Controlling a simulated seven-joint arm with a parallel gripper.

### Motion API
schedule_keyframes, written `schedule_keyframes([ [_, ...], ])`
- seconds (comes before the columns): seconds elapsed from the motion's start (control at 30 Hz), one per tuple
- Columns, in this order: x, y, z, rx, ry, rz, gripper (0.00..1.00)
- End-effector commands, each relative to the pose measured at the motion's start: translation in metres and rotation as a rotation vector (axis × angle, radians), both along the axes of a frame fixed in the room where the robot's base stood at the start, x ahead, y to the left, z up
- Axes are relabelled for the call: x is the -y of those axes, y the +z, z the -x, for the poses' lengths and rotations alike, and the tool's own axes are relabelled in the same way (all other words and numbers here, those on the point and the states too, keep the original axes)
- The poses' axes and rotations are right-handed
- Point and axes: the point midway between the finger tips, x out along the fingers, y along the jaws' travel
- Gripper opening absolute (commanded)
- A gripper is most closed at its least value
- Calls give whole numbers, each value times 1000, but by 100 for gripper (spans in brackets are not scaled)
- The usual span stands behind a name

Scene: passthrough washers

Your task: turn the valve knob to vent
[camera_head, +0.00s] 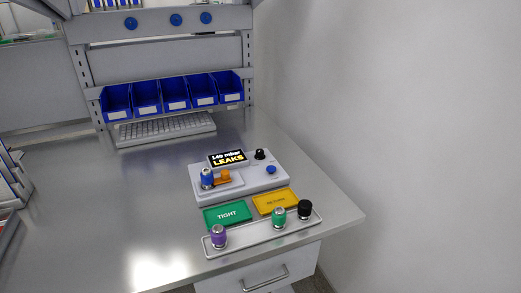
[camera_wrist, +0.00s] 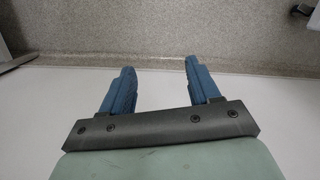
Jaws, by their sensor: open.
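The grey test device (camera_head: 270,180) sits near the right side of the metal bench. Its display (camera_head: 228,158) reads "140 mbar LEAKS". A black valve knob (camera_head: 260,154) stands at its back right; its pointer setting is too small to tell. A blue button or knob (camera_head: 271,170) is in front of it. A blue-topped fitting (camera_head: 207,178) and an orange part (camera_head: 226,175) sit on the device's left side. My gripper (camera_wrist: 158,82) shows only in the wrist view, with two blue fingers apart and nothing between them, away from the device.
A green "TIGHT" mat (camera_head: 228,214) and a yellow mat (camera_head: 275,202) lie before the device. A tray (camera_head: 250,237) at the front edge carries purple (camera_head: 218,236), green (camera_head: 279,216) and black (camera_head: 305,209) fittings. A keyboard (camera_head: 166,128) and blue bins (camera_head: 175,95) are behind.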

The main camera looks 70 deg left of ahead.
Motion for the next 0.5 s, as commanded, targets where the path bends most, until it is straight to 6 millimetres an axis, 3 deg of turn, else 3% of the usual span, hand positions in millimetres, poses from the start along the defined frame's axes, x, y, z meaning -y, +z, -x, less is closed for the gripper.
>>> schedule_keyframes([
  [0.03,-19,10,-15,33,21,-16,61],
  [0.2,-78,47,-51,123,78,-70,61],
  [0.5,-192,127,-90,272,180,-185,61],
])
